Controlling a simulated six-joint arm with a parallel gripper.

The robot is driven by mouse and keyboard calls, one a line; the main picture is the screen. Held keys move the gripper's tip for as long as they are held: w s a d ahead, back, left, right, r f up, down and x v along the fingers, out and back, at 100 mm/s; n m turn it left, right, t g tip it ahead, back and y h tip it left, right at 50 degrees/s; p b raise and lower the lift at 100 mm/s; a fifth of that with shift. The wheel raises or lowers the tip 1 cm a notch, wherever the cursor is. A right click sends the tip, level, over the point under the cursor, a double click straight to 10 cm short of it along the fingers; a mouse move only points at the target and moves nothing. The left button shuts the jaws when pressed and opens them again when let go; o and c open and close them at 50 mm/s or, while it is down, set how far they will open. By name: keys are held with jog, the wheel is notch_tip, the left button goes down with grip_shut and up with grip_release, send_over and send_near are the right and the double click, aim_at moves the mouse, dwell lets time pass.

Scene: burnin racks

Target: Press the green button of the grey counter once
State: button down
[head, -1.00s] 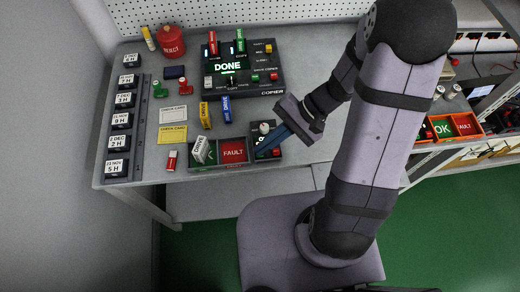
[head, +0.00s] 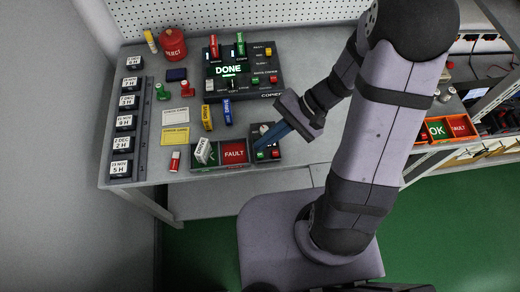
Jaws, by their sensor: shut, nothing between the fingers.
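The small counter (head: 278,143) is a dark grey box at the right end of the tray row, near the table's front edge. Its front shows a small green button (head: 261,155) on the left and a red button (head: 275,154) on the right. My gripper (head: 262,147) has blue fingers that are shut and empty. They slant down to the left over the counter, with the tips just above and behind the green button. I cannot tell whether the tips touch the counter. The fingers hide part of its top.
Left of the counter are a red FAULT tray (head: 234,153) and a green tray (head: 212,157) with a white labelled stick (head: 203,151) in it. Behind stands the black copier (head: 264,93), its screen reading DONE. Blue and yellow sticks lie between.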

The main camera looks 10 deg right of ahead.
notch_tip(320, 180, up, 3)
jog(key=shift+f+p, duration=0.15)
jog(key=shift+p, duration=0.75)
jog(key=s+d+f+n+g+h, duration=0.15)
jog(key=s+d+f+h, duration=0.25)
jog(key=s+d+h, duration=0.45)
jog(key=w+r+n+t, duration=0.3)
jog(key=w+r+n, duration=0.2)
jog(key=r, duration=0.1)
jog(key=shift+d+r, duration=0.2)
jog(key=shift+r, duration=0.1)
